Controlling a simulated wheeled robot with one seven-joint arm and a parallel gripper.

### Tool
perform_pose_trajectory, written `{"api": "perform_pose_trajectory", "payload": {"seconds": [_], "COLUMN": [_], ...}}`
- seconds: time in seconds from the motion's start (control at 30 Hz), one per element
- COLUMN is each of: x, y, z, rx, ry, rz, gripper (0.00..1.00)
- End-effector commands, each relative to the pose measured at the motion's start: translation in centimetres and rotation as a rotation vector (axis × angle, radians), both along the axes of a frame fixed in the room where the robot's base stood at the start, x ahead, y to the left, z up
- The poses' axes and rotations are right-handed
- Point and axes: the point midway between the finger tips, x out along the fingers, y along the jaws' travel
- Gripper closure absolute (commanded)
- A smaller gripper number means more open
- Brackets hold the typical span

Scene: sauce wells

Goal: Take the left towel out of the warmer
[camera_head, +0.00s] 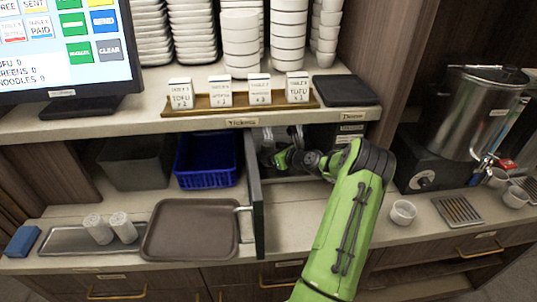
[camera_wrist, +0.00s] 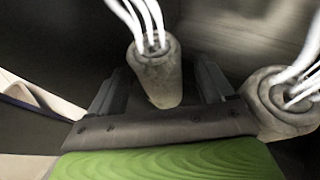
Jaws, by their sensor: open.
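The warmer (camera_head: 254,200) is a dark box under the counter, its door swung open toward me. My gripper (camera_head: 282,158) reaches into it. In the wrist view my gripper (camera_wrist: 157,82) is open, with one finger on each side of a rolled, steaming grey towel (camera_wrist: 158,72). This is the left of the two towels seen there. I cannot tell whether the fingers touch it. A second steaming towel (camera_wrist: 280,103) stands at the right, outside the fingers. In the head view the towels are mostly hidden by my arm and the warmer.
The open door's handle (camera_head: 243,224) juts out beside a brown tray (camera_head: 185,230). Two white rolls (camera_head: 110,229) lie on a metal tray (camera_head: 60,240) at left. A blue basket (camera_head: 207,178) sits left of the warmer. A small cup (camera_head: 403,212) stands right of my arm.

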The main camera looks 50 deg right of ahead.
Motion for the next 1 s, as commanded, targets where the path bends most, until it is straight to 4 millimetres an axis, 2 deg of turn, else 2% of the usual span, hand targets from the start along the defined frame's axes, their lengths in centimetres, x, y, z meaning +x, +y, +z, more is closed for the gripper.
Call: {"api": "perform_pose_trajectory", "payload": {"seconds": [0.1,0.33,0.7,1.0], "x": [1.52,1.72,1.68,1.68], "y": [-0.15,-0.20,-0.19,-0.22], "z": [-0.74,-0.76,-0.75,-0.21], "rx": [-0.001,0.000,0.000,-0.001], "ry": [0.000,0.001,0.001,0.000], "rz": [0.000,-0.001,-0.001,-0.001], "gripper": [0.18,0.18,0.74,0.74]}}
